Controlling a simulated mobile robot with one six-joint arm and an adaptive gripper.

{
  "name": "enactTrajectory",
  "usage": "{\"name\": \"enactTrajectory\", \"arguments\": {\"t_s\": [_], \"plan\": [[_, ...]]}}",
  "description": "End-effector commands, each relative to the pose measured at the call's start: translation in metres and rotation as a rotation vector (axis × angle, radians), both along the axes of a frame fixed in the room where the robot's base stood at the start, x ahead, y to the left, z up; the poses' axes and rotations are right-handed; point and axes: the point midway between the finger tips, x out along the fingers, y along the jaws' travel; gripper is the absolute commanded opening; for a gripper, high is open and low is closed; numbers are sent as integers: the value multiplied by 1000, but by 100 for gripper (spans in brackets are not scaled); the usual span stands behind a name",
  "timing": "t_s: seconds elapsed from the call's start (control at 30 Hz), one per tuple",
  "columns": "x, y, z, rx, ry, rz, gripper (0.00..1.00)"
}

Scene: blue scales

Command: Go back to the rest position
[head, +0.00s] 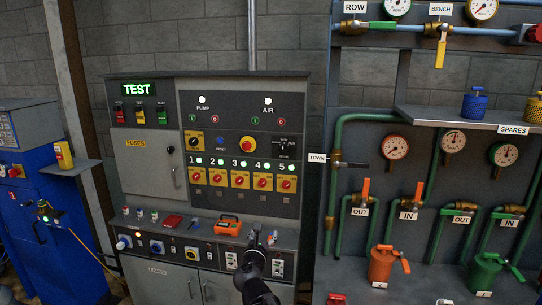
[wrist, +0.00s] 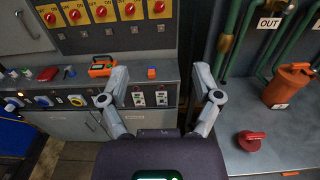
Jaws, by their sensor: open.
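My gripper (head: 262,238) rises from the bottom middle of the head view, in front of the ledge of the grey control cabinet. In the wrist view my gripper (wrist: 160,88) has its two fingers spread wide, with nothing between them. An orange device (head: 228,225) lies on the ledge just left of it; it also shows in the wrist view (wrist: 102,67), beyond the left finger. A small orange and blue block (wrist: 152,72) sits on the ledge beyond the gap between the fingers.
The control cabinet (head: 142,185) fills the middle. On the right is a pipe bench with an orange pump-like can (head: 381,264) and a green one (head: 484,272). A red knob (wrist: 250,140) lies on the bench right of my gripper. A blue cabinet (head: 40,215) stands left.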

Motion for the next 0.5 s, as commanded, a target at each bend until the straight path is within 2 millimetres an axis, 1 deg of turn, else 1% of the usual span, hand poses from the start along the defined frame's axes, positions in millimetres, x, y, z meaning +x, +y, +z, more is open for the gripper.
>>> {"name": "enactTrajectory", "arguments": {"t_s": [0.2, 0.47, 0.5], "plan": [[0, 2, 0, 0, 0, 2, 82], [-1, -11, -17, 82, 9, -35, 82], [-1, -14, -21, 101, 11, -45, 82]]}}
